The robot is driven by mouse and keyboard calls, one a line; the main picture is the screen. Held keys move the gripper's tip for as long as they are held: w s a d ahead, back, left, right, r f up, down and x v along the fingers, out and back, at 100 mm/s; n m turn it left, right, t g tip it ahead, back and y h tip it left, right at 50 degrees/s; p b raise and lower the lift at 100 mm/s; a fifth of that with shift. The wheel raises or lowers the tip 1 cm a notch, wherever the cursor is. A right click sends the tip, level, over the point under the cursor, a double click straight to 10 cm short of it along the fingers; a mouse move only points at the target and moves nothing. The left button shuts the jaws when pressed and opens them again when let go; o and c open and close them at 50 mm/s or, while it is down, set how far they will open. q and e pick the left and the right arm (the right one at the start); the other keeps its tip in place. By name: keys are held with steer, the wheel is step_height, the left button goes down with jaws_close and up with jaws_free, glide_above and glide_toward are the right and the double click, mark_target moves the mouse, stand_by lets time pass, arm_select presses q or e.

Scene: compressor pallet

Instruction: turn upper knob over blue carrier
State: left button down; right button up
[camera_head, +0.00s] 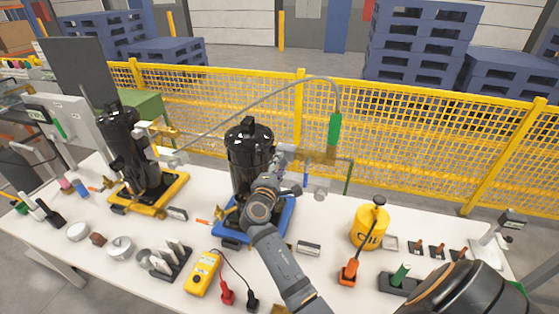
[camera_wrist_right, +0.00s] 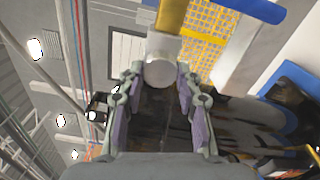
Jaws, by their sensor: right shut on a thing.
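The blue carrier (camera_head: 284,225) stands on the table and bears a tall black compressor (camera_head: 249,150). My right gripper (camera_head: 287,161) is beside the compressor, at the valve fittings above the carrier. In the right wrist view a pale round knob (camera_wrist_right: 160,70) sits between the two fingertips of my right gripper (camera_wrist_right: 158,76), which is shut on it. A brass stem (camera_wrist_right: 172,16) runs on from the knob. In the head view the gripper largely hides this knob. A second pale knob (camera_head: 320,189) shows lower to the right. My left gripper is not in view.
A yellow carrier (camera_head: 172,192) with another black compressor stands to the left. A grey hose (camera_head: 245,105) arches over to a green cylinder (camera_head: 335,130). A yellow oil can (camera_head: 369,228) stands to the right. A yellow mesh fence (camera_head: 430,140) runs behind the table.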

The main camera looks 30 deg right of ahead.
steer(key=shift+n+p, duration=2)
steer(key=shift+n, duration=1.2)
steer(key=o, duration=1.1)
steer(key=shift+f, duration=0.1)
steer(key=shift+o, duration=0.2)
step_height(320, 180, up, 10)
steer(key=shift+d, duration=0.15)
